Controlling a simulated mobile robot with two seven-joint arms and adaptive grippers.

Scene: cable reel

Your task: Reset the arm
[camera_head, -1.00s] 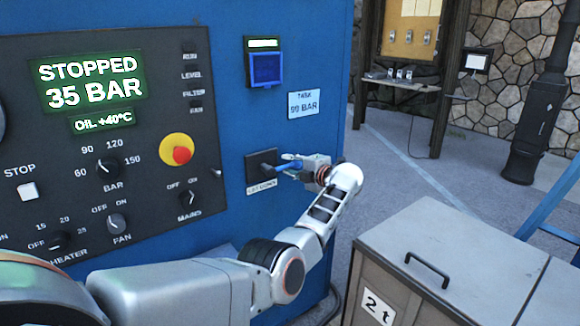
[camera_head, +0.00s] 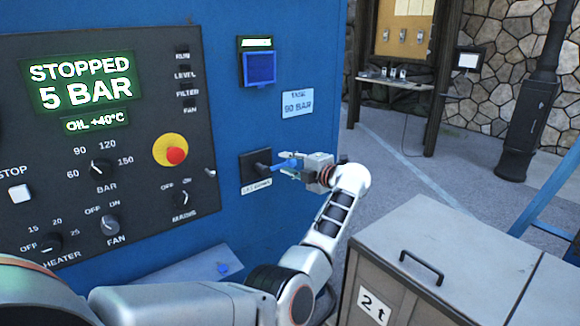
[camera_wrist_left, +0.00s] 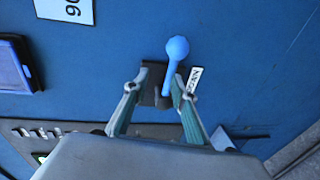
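My left gripper (camera_head: 298,166) is at a lever with a blue handle (camera_head: 284,164) on a black plate on the blue cabinet (camera_head: 300,60). In the left wrist view the handle (camera_wrist_left: 177,48) ends in a round knob, and its stem lies between the fingertips of my left gripper (camera_wrist_left: 163,82). The fingers stand apart with a gap on one side of the stem; contact with the other finger cannot be told. My left arm crosses the bottom of the head view. My right gripper is not in view.
The control panel (camera_head: 140,200) reads "STOPPED 5 BAR" and carries knobs and a red button on yellow (camera_head: 176,155). A grey lidded box (camera_head: 415,245) marked "2t" stands right of my arm. Paved floor (camera_head: 400,175) is open behind it.

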